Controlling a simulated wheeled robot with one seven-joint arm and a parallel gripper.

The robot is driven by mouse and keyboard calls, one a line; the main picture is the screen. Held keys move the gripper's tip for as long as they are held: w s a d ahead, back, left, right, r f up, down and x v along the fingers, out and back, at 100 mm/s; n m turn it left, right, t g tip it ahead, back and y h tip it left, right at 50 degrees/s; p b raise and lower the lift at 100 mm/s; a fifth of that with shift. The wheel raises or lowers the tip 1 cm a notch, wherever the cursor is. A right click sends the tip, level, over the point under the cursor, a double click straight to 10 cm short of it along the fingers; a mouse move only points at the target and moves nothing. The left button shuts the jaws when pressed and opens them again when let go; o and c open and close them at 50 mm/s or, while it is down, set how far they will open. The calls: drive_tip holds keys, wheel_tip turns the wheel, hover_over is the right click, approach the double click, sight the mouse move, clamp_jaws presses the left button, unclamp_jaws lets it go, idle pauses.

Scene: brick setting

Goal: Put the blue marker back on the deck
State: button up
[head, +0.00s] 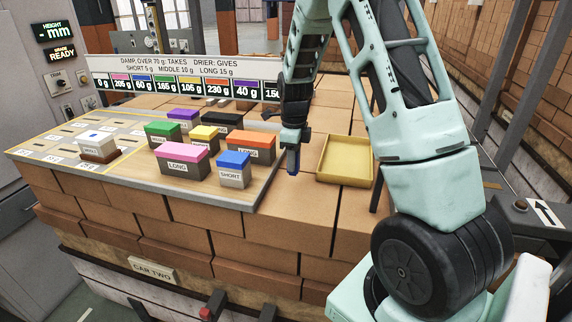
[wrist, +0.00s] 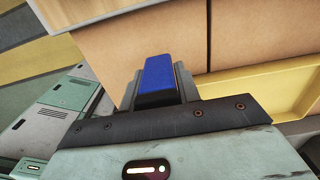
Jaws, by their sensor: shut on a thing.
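My gripper (head: 293,168) points down above the tan brick top, just left of the yellow tray. In the wrist view it is shut on a plain blue bar, the blue marker (wrist: 157,80), held between the two fingers. In the head view the marker is mostly hidden by the dark fingers. The grey deck (head: 225,194) lies to the left of my gripper and carries several labelled blocks. Nearest on it is a grey block with a blue top marked SHORT (head: 233,169). I cannot tell whether the held marker touches the bricks.
The yellow tray (head: 344,178) looks empty, and its edge shows in the wrist view. Orange (head: 250,140), pink (head: 181,151), green, yellow, purple and black-topped blocks crowd the deck. A white block (head: 94,143) stands left. A sign board with weights stands behind.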

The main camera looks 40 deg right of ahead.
drive_tip(key=shift+f+p, duration=0.6)
drive_tip(key=shift+f, duration=1.45)
drive_tip(key=o, duration=0.8)
drive_tip(key=shift+f, duration=0.15)
